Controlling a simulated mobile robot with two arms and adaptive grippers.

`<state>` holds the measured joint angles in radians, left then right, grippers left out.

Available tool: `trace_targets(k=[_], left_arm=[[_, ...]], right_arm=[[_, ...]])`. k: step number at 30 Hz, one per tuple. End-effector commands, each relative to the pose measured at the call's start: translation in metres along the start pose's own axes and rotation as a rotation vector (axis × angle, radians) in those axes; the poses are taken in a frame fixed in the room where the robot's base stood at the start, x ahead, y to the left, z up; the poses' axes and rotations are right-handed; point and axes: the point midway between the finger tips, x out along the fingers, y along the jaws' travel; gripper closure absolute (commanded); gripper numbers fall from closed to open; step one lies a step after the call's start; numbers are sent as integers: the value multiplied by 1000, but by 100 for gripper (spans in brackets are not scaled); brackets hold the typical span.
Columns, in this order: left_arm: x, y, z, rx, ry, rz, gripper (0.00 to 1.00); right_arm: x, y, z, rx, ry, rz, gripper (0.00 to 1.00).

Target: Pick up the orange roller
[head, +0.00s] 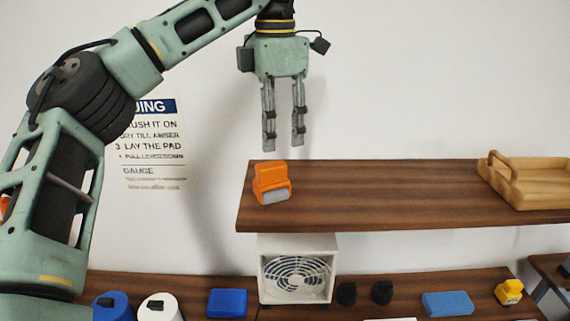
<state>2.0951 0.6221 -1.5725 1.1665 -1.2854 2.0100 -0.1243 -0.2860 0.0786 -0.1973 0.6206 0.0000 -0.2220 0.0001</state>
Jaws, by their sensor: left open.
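The orange roller (268,180) sits on the left end of the raised wooden shelf (370,212). It has a pale grey part low on its front. My left gripper (284,146) hangs above it, fingers pointing down, a little to the right of the roller in the picture. Its two fingers are parted with a narrow gap and nothing between them. The fingertips are apart from the roller. My right gripper is not in the view.
A wooden tray with a handle (530,190) sits at the shelf's right. Below, the counter holds a white fan box (297,283), a blue block (227,302), a light blue block (447,303) and a yellow item (509,291). The shelf's middle is clear.

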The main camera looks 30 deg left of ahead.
Motion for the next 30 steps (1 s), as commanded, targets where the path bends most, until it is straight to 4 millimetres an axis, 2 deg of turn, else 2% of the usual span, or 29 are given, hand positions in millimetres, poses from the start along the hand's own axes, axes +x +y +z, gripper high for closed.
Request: trace_targets(k=[1, 3, 7, 11, 20, 27, 30], left_arm=[[7, 0, -1, 0, 3, -3, 56], [16, 0, -1, 1, 3, -4, 56], [28, -1, -3, 0, 2, -3, 56], [43, -4, -8, 1, 3, -4, 56], [73, -6, -12, -1, 2, -1, 56], [75, -6, -11, -1, 0, 0, 57], [75, -7, -11, -1, 0, 0, 66]], right_arm=[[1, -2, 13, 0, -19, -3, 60], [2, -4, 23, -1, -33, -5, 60], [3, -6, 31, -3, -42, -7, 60], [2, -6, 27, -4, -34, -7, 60], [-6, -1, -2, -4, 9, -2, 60], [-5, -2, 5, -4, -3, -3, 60], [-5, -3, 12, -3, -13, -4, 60]])
